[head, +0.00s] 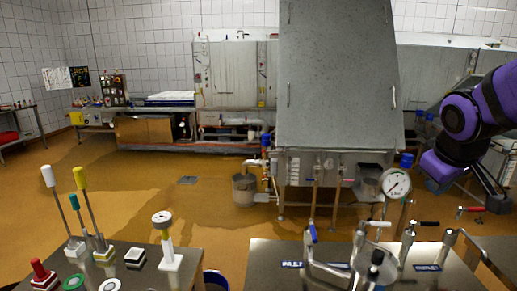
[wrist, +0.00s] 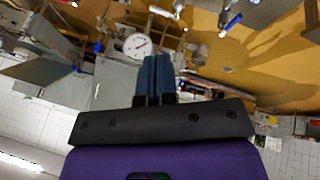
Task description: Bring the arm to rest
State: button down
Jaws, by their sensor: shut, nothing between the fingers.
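My arm (head: 475,115), purple and black, is raised at the right side of the head view. My gripper (wrist: 154,62) shows in the wrist view with its two blue fingers together and nothing between them. It touches nothing that I can see. Which part of the arm's end in the head view is the fingertips is hard to tell.
A metal table (head: 262,262) with a round gauge (head: 396,184) and several levers stands front right. Another table (head: 190,250) at front left bears tall-handled tools (head: 88,205) and a smaller gauge (head: 163,220). A large grey cabinet (head: 338,75) stands behind. Ochre floor (head: 130,185) is open at left.

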jog(key=s+a+r+m+y, duration=0.1)
jog(key=s+a+r, duration=0.1)
jog(key=s, duration=0.5)
jog(key=s+a+r+m+y, duration=0.1)
jog(key=s+a+r+m, duration=0.1)
jog(key=s, duration=0.5)
jog(key=shift+s+a+y, duration=0.3)
jog(key=shift+a, duration=0.05)
